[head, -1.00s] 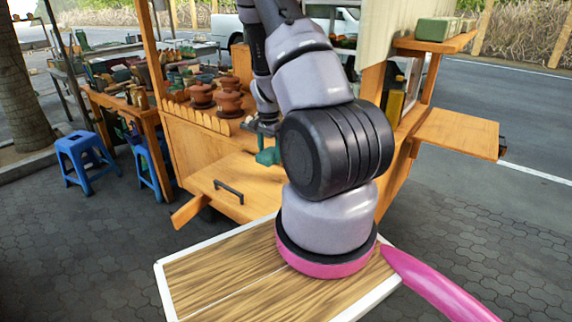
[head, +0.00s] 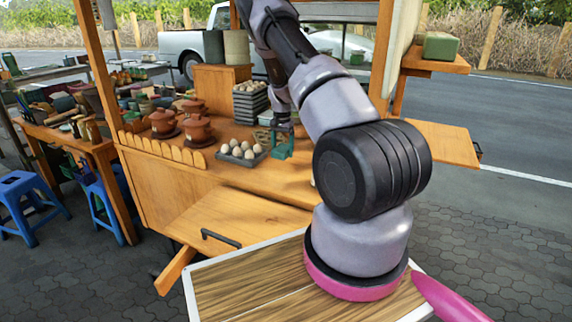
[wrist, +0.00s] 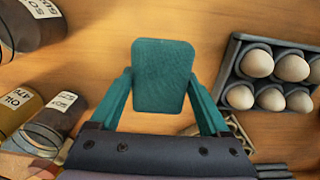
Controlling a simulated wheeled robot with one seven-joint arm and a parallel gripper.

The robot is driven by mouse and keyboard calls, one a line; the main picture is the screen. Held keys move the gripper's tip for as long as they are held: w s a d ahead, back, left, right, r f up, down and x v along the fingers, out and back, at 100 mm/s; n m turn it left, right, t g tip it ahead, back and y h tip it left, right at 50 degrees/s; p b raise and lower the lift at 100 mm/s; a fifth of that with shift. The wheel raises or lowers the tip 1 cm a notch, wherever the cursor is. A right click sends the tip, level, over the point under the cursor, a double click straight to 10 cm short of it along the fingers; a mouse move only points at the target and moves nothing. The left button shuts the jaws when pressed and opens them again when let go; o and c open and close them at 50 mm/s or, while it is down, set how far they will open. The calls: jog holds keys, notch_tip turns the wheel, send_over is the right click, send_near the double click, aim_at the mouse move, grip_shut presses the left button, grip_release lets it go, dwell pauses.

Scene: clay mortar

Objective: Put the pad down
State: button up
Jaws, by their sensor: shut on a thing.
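The pad (wrist: 163,76) is a teal, rounded, roughly rectangular piece with a cloth-like surface, in the middle of the wrist view. My gripper (wrist: 161,88) is shut on it, with one teal finger at each side. In the head view my gripper (head: 281,152) is low over the wooden cart counter (head: 222,180), just right of a tray of eggs. The pad is hard to tell from the teal fingers there. I cannot tell whether it touches the counter.
The dark egg tray (wrist: 232,73) is close to the right finger. Labelled jars (wrist: 57,120) stand to the left in the wrist view. Clay pots (head: 198,130) and stacked egg trays (head: 250,104) stand farther along the counter. Bare wood shows ahead of the pad.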

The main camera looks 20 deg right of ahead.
aim_at(282, 169)
jog(key=shift+f, duration=3.05)
jog(key=shift+f, duration=0.1)
jog(key=o, duration=1.2)
jog(key=shift+c, duration=0.2)
